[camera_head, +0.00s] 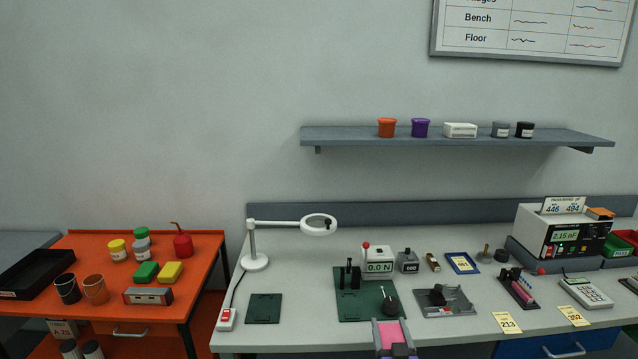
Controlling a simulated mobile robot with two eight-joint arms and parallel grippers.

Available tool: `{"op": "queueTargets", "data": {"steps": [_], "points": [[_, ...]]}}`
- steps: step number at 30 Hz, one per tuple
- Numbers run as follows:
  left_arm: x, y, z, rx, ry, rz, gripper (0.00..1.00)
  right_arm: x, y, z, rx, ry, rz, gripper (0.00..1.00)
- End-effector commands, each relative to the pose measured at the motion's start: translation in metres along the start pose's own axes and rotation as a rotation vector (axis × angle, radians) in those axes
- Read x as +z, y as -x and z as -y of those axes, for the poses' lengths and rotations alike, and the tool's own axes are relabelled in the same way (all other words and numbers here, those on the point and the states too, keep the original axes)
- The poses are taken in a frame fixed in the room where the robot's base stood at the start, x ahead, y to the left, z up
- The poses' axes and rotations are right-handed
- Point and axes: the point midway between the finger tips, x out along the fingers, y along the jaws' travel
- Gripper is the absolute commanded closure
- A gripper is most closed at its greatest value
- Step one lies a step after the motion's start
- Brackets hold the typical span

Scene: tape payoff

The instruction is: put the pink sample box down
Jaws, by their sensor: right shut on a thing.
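The pink sample box (387,332) is at the bottom edge of the head view, in front of the bench's front edge. My right gripper (392,328) is shut on it, with a pale finger on each side. A dark round part covers some of the box's lower end, and the picture's edge cuts off the rest of the gripper. Whether the box touches the bench cannot be told. My left gripper is not in view.
The grey bench (300,338) holds a dark green mat (350,308) with a force gauge (379,262), a magnifier lamp (254,262), a grey fixture (445,300) and a calculator (586,292). An orange table (215,245) stands left.

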Motion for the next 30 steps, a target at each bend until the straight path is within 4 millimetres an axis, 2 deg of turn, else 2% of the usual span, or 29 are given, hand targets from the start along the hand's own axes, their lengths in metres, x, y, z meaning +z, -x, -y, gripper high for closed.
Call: {"op": "queueTargets", "data": {"steps": [1, 3, 14, 23, 30], "points": [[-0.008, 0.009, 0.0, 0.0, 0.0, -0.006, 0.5, -0.014, -0.003, 0.0, 0.0, 0.0, -0.007, 0.86], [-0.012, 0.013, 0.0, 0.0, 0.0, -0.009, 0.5, -0.021, -0.004, 0.0, 0.0, 0.0, -0.01, 0.86], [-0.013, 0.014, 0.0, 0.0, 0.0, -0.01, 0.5, -0.023, -0.002, 0.002, -0.007, 0.001, -0.012, 0.86], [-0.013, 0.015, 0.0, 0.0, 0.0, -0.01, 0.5, -0.023, 0.018, 0.016, -0.064, 0.003, -0.011, 0.86], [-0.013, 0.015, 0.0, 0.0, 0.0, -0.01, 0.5, -0.023, 0.042, 0.033, -0.135, 0.003, -0.01, 0.86]]}}
